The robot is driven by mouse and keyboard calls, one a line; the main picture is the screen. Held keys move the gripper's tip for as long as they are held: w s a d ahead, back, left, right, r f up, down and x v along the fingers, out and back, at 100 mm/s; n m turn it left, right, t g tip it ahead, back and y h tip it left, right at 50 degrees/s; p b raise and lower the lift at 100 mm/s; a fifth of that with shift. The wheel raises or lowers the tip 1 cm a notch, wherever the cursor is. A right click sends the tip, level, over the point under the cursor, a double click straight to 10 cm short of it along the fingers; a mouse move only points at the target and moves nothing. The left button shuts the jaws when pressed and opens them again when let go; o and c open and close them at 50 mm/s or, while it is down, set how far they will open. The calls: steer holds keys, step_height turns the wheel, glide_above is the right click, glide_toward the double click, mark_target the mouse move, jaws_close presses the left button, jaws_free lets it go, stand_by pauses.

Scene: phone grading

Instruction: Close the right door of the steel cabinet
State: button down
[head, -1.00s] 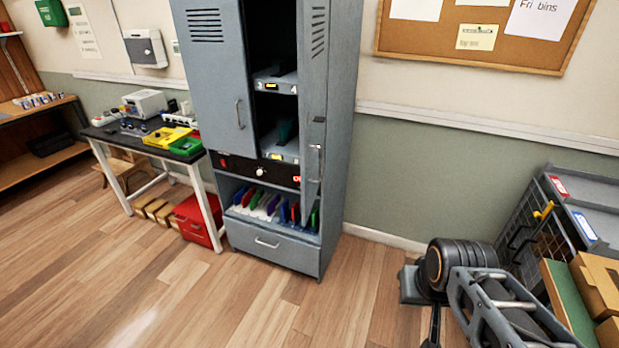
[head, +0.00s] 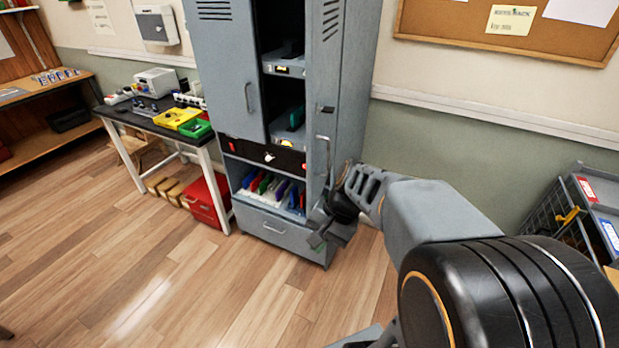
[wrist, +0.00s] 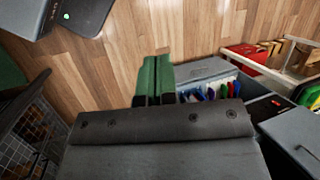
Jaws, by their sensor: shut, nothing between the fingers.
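The grey steel cabinet (head: 276,230) stands in the middle of the head view. Its right door (head: 322,75) is swung open, showing the shelves inside; its handle (head: 326,155) is on the panel. The left door (head: 223,70) looks closed. My gripper (head: 318,238) is beside the lower end of the right door, in front of the cabinet's lower right part. I cannot tell whether it touches the door. In the wrist view my gripper (wrist: 152,78) shows its green fingers together, with nothing between them. The wrist housing hides much of the lower wrist view.
A bench (head: 140,120) with yellow and green trays stands left of the cabinet, with a red box (head: 206,197) beneath it. A wire rack (head: 545,215) stands at the far right. The wooden floor (head: 150,270) in front is clear.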

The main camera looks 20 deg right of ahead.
steer(key=w+d+m+t+y+p, duration=0.1)
steer(key=w+d+m+t+y, duration=0.2)
steer(key=w+d+m+y, duration=0.55)
steer(key=m+t, duration=0.8)
steer(key=m, duration=0.1)
glide_toward(312, 179)
steer(key=shift+y, duration=0.25)
steer(key=p+x, duration=0.3)
steer(key=x, duration=0.4)
steer(key=shift+w+a+f+p, duration=0.15)
steer(key=shift+w+f+p, duration=0.05)
steer(key=shift+p, duration=0.2)
